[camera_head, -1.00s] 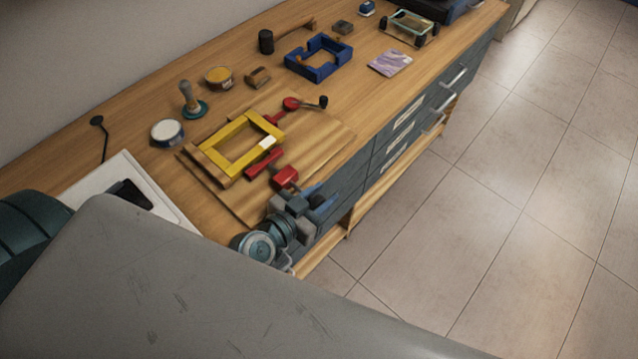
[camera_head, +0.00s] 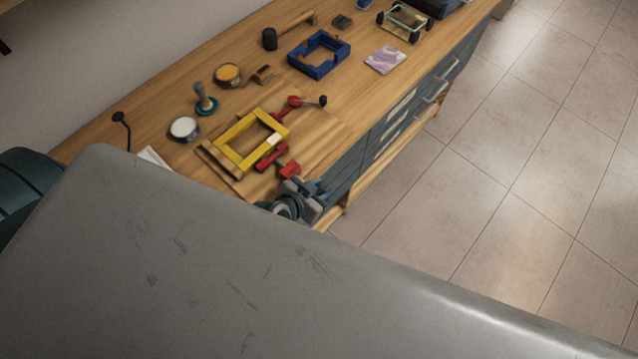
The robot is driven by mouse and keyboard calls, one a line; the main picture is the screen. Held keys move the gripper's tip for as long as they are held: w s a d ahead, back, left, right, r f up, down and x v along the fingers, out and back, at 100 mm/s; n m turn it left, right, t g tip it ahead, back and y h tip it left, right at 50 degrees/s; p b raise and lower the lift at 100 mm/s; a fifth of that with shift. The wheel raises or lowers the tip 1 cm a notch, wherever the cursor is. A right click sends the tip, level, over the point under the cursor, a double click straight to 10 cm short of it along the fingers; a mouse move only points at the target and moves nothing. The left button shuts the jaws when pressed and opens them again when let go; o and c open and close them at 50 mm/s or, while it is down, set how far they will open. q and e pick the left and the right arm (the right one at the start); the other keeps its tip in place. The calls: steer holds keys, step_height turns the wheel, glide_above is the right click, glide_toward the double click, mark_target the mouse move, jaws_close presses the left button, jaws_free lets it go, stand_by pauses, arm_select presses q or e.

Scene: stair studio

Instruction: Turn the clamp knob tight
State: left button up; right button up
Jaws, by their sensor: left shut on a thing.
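A yellow rectangular frame (camera_head: 233,132) lies on a wooden board on the bench. A red clamp (camera_head: 271,156) sits at its near right side, with a red block (camera_head: 289,170) at the clamp's near end. My left gripper (camera_head: 302,187) is at that near end, by the board's front edge. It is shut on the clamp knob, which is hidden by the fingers. Another red part (camera_head: 293,102) with a black-ended handle lies at the frame's far corner. My right gripper is not in view.
A blue frame (camera_head: 297,62), a yellow-topped tin (camera_head: 228,74), a white-topped tin (camera_head: 184,129) and a stamp-like tool (camera_head: 204,99) stand on the bench (camera_head: 172,95). My grey body covers the lower view. The tiled floor (camera_head: 540,170) at right is clear.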

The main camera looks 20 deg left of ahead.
arm_select(q)
steer(key=shift+s+d+f, duration=0.15)
steer(key=shift+s+f, duration=0.05)
steer(key=shift+f, duration=0.05)
steer(key=o, duration=0.6)
steer(key=shift+o, duration=0.9)
steer(key=shift+d+r, duration=0.15)
steer(key=shift+d, duration=0.1)
steer(key=shift+w+r, duration=0.1)
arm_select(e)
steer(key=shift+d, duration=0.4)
arm_select(q)
steer(key=shift+a, duration=0.15)
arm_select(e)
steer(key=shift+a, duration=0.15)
arm_select(q)
steer(key=shift+s+a+r+b, duration=0.15)
steer(key=shift+s+r+b, duration=0.15)
steer(key=shift+s, duration=0.15)
steer(key=b+v, duration=0.2)
steer(key=v, duration=0.7)
steer(key=shift+s+r+b, duration=0.2)
steer(key=shift+r+b, duration=0.1)
steer(key=shift+b, duration=0.1)
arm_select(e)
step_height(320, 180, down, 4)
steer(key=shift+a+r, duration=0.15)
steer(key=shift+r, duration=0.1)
